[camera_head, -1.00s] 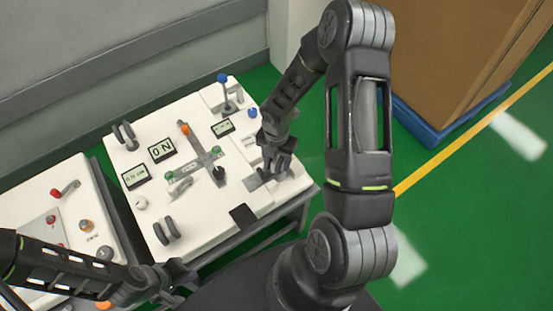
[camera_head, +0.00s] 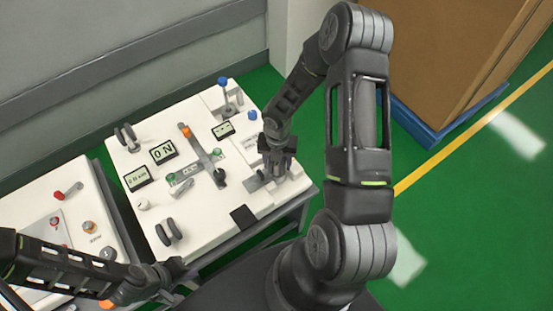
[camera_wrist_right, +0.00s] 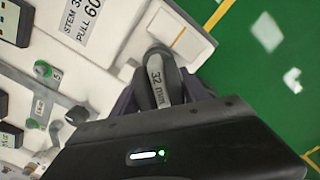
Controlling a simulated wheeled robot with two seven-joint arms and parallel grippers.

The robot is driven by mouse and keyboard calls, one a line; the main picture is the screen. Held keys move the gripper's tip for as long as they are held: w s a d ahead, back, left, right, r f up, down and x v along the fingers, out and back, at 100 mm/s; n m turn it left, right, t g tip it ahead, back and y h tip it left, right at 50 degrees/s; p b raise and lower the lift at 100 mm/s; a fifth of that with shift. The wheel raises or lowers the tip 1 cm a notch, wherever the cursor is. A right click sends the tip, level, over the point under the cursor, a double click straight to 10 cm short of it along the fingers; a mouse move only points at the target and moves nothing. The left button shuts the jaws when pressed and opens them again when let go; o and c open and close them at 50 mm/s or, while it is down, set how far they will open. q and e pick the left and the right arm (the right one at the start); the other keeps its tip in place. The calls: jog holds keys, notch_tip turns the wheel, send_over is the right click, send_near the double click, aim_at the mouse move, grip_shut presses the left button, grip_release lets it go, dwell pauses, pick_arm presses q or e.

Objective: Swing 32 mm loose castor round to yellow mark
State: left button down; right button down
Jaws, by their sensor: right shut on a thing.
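The castor (camera_wrist_right: 158,75), a dark wheel with a grey band marked "32 mm", shows in the right wrist view between the fingers of my right gripper (camera_wrist_right: 165,95). The gripper is shut on it. In the head view my right gripper (camera_head: 277,168) is at the right end of the white cart top, and it hides the castor. A short yellow mark (camera_wrist_right: 179,37) lies on the white surface beyond the castor, apart from it. My left gripper (camera_head: 172,271) is low at the left in the head view, away from the castor; its jaws are too small to read.
The white cart top (camera_head: 205,225) carries displays, a blue-knobbed lever (camera_head: 223,82), a grey cross-shaped track (camera_head: 203,158) and other castors, such as one at the front left (camera_head: 168,232). A second white panel (camera_head: 30,205) stands left. Green floor lies to the right.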

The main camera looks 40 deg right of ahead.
jog(key=shift+n, duration=0.6)
jog(key=shift+d+r+n+p, duration=0.1)
jog(key=shift+r+n+p, duration=0.05)
jog(key=shift+n+p, duration=0.75)
jog(key=shift+s+d+n+p, duration=0.1)
jog(key=shift+n+p, duration=0.6)
jog(key=shift+n, duration=0.9)
